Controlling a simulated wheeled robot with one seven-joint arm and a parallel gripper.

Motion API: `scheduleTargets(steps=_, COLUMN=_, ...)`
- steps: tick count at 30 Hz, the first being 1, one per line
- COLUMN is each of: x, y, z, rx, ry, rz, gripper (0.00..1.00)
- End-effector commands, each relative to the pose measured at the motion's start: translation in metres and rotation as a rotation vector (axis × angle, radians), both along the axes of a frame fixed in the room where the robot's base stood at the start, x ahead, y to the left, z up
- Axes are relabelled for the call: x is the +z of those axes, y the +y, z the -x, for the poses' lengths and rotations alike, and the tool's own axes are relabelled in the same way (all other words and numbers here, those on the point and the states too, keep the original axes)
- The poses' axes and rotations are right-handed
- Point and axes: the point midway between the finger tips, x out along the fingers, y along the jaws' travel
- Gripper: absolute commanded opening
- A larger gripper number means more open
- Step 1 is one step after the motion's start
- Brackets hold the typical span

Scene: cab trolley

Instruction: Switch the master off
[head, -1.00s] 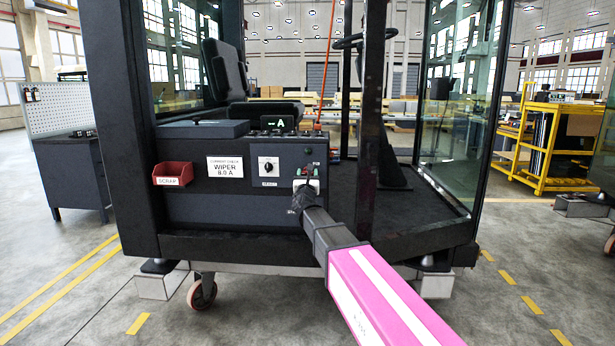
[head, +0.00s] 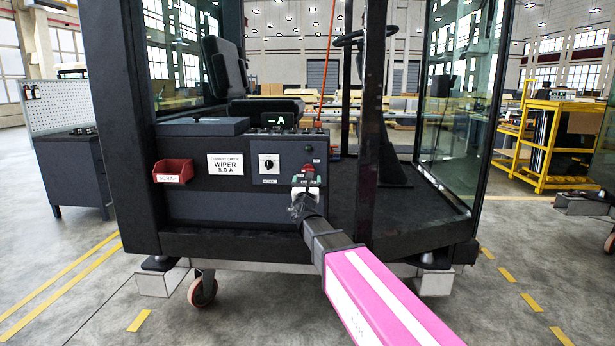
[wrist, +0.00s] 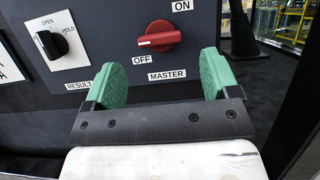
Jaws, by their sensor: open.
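The master switch is a red rotary knob (wrist: 160,36) on the dark panel in the wrist view, with an ON label (wrist: 182,6) at its upper right, an OFF label (wrist: 142,60) at its lower left and a MASTER label (wrist: 167,75) below. Its handle lies nearly level, tilted slightly. My gripper (wrist: 164,75) is open and empty, with its green fingers just below and on either side of the knob, apart from it. In the head view my gripper (head: 307,178) is in front of the panel's right end, partly covering the knob there.
A black OPEN/HOLD knob (wrist: 52,43) with a RESULT label is left of the master switch. A red SCRAP bin (head: 173,171) and a WIPER 8.0 A card (head: 225,165) are farther left on the panel. A dark cab post (head: 370,130) stands right of my gripper.

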Motion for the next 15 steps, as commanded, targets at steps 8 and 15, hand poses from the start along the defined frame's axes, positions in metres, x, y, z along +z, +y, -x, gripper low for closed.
scheduleTargets(steps=8, x=-0.018, y=0.001, z=0.046, rx=0.001, ry=0.001, rz=0.0, gripper=0.81)
scheduleTargets(steps=15, x=-0.021, y=0.002, z=0.05, rx=0.001, ry=0.001, rz=0.0, gripper=0.81)
